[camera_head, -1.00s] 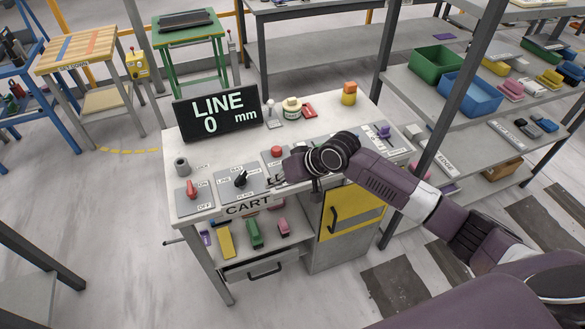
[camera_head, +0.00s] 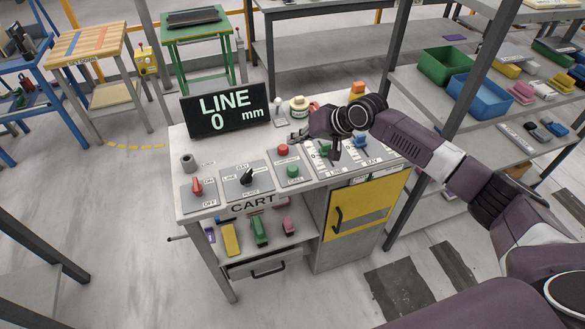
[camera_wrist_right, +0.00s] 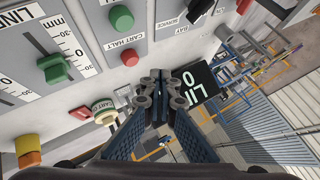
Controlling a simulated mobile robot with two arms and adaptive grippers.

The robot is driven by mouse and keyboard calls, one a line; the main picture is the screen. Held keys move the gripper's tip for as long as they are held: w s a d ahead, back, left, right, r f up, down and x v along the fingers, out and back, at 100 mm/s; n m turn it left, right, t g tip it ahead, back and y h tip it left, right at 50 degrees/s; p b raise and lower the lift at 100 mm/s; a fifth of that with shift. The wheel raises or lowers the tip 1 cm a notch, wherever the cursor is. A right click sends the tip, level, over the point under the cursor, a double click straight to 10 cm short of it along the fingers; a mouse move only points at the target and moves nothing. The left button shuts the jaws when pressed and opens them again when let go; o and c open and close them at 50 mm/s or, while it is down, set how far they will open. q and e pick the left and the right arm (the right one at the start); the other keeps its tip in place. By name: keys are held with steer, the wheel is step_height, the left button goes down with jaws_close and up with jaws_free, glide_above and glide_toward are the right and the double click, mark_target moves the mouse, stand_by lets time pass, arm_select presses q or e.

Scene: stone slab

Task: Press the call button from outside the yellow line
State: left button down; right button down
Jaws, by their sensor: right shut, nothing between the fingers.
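A small plate on the bench console carries a green button (camera_head: 293,171) and a red button (camera_head: 282,150) behind it. In the right wrist view, the red button (camera_wrist_right: 129,57) is labelled CART HALT and the green button (camera_wrist_right: 121,18) sits above it. The label by the green one is too small to read surely. My right gripper (camera_head: 297,136) is shut and empty, over the console's back part beyond the red button. Its fingertips (camera_wrist_right: 160,84) meet in the wrist view, apart from both buttons. A dashed yellow line (camera_head: 135,147) marks the floor behind the bench. My left gripper is out of view.
A LINE 0 mm display (camera_head: 225,108) stands at the console's back left. A black knob (camera_head: 246,177) and a red switch (camera_head: 197,187) lie left of the buttons; sliders (camera_head: 326,150) lie right. A shelf with a blue bin (camera_head: 476,95) stands at right.

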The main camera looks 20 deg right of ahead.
steer(key=b, duration=0.7)
glide_above(295, 168)
step_height(295, 168, down, 7)
steer(key=shift+r, duration=0.15)
steer(key=shift+f, duration=0.9)
steer(key=shift+a+f, duration=0.1)
steer(key=shift+f, duration=0.05)
steer(key=shift+f, duration=0.25)
